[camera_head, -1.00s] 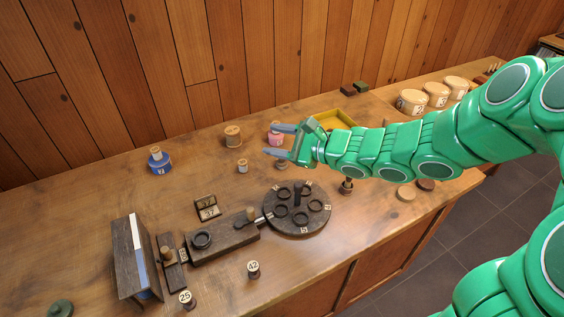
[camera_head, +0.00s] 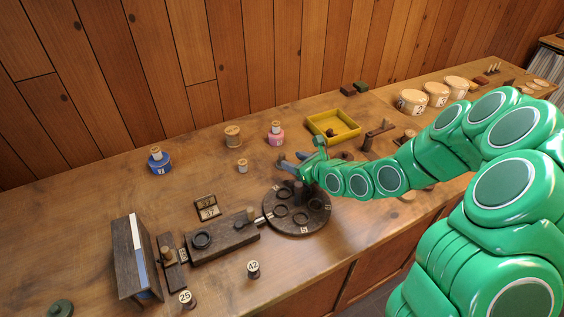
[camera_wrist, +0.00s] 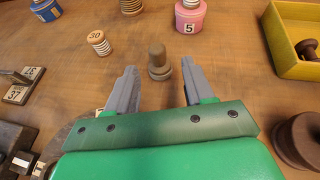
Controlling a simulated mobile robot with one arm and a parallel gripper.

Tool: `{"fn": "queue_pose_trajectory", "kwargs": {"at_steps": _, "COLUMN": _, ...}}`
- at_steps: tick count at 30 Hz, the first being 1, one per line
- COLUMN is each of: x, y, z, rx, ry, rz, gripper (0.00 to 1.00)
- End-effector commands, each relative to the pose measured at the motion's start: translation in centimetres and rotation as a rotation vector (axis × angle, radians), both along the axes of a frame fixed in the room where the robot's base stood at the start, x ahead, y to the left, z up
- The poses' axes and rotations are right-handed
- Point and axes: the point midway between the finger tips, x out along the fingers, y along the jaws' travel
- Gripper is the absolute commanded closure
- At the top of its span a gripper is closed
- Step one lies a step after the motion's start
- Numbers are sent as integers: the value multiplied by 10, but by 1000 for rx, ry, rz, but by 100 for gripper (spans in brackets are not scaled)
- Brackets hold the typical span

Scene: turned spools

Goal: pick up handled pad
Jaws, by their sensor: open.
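A small brown piece with a rounded knob on a round foot, which looks like the handled pad (camera_wrist: 158,70), stands upright on the bench in the wrist view. The grey fingers are apart with nothing held. I cannot tell how far above the bench the tips are. In the head view my gripper (camera_head: 289,161) is low over the bench, behind the dark round turntable, and hides most of the pad.
The dark turntable (camera_head: 297,222) with rings and a central post is just in front of my gripper. A pink pot (camera_head: 276,138), a small spool (camera_head: 242,166) and a yellow tray (camera_head: 333,114) stand around it.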

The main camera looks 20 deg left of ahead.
Motion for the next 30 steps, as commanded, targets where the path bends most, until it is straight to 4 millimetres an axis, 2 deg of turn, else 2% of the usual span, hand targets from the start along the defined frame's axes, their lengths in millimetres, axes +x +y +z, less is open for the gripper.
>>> {"fn": "queue_pose_trajectory", "kwargs": {"at_steps": 10, "x": 9, "y": 17, "z": -8, "rx": 0, "ry": 0, "rz": 1, "gripper": 48}}
{"fn": "queue_pose_trajectory", "kwargs": {"at_steps": 22, "x": 26, "y": 48, "z": -21, "rx": -1, "ry": -1, "rz": 3, "gripper": 48}}
{"fn": "queue_pose_trajectory", "kwargs": {"at_steps": 30, "x": 31, "y": 54, "z": -23, "rx": 0, "ry": -1, "rz": 0, "gripper": 48}}
